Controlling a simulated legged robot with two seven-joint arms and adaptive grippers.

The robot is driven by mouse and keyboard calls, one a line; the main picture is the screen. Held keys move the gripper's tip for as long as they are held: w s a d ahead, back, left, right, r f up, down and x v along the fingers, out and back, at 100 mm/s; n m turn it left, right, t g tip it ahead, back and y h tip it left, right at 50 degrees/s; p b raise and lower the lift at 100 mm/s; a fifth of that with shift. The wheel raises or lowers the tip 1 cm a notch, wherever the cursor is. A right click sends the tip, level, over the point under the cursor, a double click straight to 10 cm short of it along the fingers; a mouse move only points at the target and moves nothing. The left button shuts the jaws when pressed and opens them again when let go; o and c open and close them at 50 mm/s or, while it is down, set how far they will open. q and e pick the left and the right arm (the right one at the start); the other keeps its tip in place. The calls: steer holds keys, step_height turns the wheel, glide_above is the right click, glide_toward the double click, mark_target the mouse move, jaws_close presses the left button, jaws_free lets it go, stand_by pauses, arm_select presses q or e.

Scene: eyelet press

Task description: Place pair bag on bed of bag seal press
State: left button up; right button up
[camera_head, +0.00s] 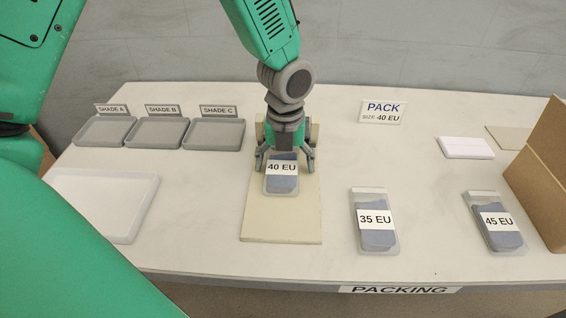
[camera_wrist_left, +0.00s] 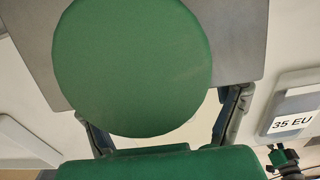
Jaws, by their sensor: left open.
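The pair bag (camera_head: 282,186), a clear bag with a blue-grey content and a white "40 EU" label, lies on the beige board (camera_head: 281,222) that looks like the press bed. My left gripper (camera_head: 285,163) is open over the bag's far end, one finger to each side. The fingers look apart from the bag's edges. The gripper and wrist hide the bag's far end and most of the press behind it. In the left wrist view the open fingers (camera_wrist_left: 165,130) show, but a green round part covers the space between them. My right gripper is not recognisable in either view.
A "35 EU" bag (camera_head: 375,240) and a "45 EU" bag (camera_head: 496,238) lie to the right. A cardboard box (camera_head: 541,190) stands at the right edge. A white tray (camera_head: 105,237) and three grey shade trays (camera_head: 155,146) are left. A "PACK SIZE 40 EU" sign (camera_head: 381,112) stands behind.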

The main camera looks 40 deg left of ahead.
mark_target(288, 166)
arm_select(q)
steer(key=r, duration=0.1)
steer(key=r+p, duration=0.1)
steer(key=r, duration=0.2)
steer(key=shift+w+d+r, duration=0.1)
steer(key=shift+d+r, duration=0.05)
steer(key=shift+d, duration=0.25)
step_height(288, 166, up, 8)
steer(key=p, duration=0.2)
steer(key=shift+p, duration=0.35)
